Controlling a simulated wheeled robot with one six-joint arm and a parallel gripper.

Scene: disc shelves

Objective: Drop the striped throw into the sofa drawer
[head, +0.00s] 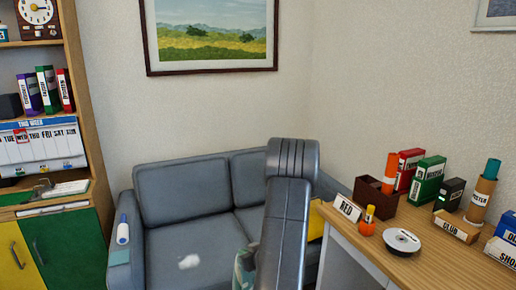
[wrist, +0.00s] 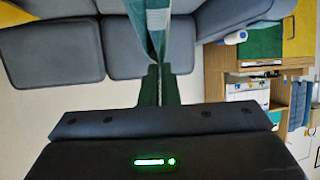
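The striped throw (wrist: 150,25) hangs between the fingers of my gripper (wrist: 158,88) in the wrist view, with teal and pale bands. The fingers are closed together on it. In the head view a small part of the throw (head: 243,264) shows beside my arm, in front of the sofa seat; my arm hides the rest and the gripper. The grey sofa (head: 165,193) stands against the back wall, and its cushions also show in the wrist view (wrist: 50,52). I cannot make out the sofa drawer in either view.
A white crumpled item (head: 189,261) lies on the sofa seat, and a white-and-blue roller (head: 123,230) is on its left arm. A desk (head: 420,262) with binders, a disc spool and boxes stands at right. A shelf cabinet (head: 85,120) stands at left.

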